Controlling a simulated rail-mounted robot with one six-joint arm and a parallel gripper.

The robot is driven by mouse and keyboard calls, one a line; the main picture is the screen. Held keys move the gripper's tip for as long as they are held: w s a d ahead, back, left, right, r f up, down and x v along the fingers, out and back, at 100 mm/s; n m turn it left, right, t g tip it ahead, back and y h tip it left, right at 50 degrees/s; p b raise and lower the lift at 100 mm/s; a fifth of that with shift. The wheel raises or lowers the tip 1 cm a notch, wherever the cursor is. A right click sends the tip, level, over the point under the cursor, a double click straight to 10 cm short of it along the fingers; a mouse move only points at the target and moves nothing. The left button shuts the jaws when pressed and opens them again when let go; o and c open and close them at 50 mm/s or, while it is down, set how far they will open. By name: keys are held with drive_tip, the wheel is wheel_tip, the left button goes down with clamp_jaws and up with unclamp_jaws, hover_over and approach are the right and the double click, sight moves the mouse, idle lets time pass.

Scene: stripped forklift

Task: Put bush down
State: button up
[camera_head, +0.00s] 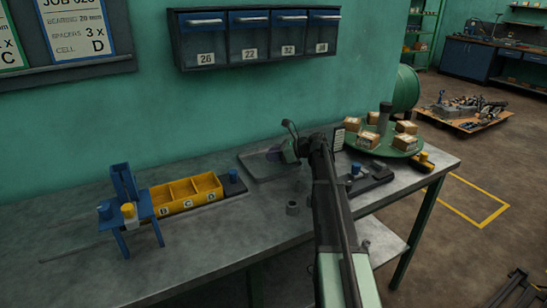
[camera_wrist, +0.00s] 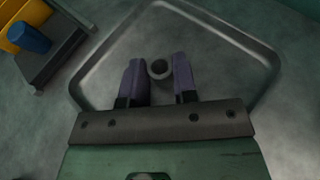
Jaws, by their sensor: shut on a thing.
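My gripper (camera_head: 283,152) is low over a shallow grey metal tray (camera_head: 252,172) at the back of the bench. In the head view the held bush is hidden by the gripper.
A yellow divided bin (camera_head: 186,195) and a blue stand (camera_head: 124,190) are to the left. A green turntable (camera_head: 368,148) with several boxes stands right. Drawers (camera_head: 255,37) hang above.

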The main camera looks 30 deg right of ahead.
drive_tip(key=o, duration=1)
drive_tip(key=shift+c, duration=0.2)
drive_tip(key=shift+r, duration=0.15)
drive_tip(key=p+v, duration=0.5)
drive_tip(key=v, duration=0.6)
drive_tip(key=shift+s+d+r, duration=0.15)
drive_tip(key=shift+s+d, duration=0.2)
